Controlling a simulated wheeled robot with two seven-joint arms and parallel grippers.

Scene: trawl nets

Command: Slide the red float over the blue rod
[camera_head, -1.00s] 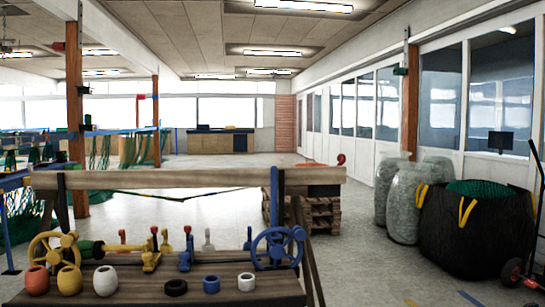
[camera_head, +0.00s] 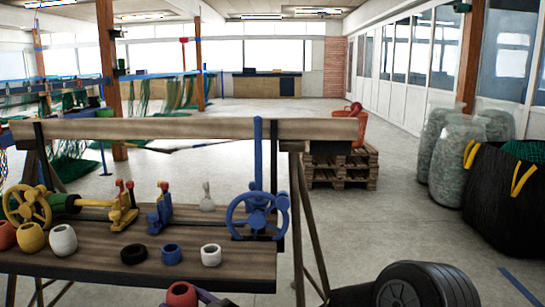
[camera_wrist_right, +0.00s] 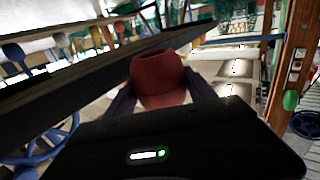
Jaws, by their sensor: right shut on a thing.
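The red float (camera_head: 182,294) shows at the bottom edge of the head view, in front of the bench. My right gripper (camera_head: 200,297) is shut on it and comes in from the right. In the right wrist view, the float (camera_wrist_right: 160,80) sits between the dark fingers, with its round hole facing up. The blue rod (camera_head: 258,150) stands upright at the right end of the bench, beside a blue handwheel (camera_head: 258,215). The float is apart from the rod, nearer to me and to its left. My left gripper is not in view.
The wooden bench (camera_head: 90,262) carries orange, yellow and white floats at left, and black, blue and white rings (camera_head: 170,254) near its front edge. A yellow handwheel (camera_head: 27,206) and small clamps stand behind. Pallets (camera_head: 340,170) and a black bag (camera_head: 500,205) stand beyond.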

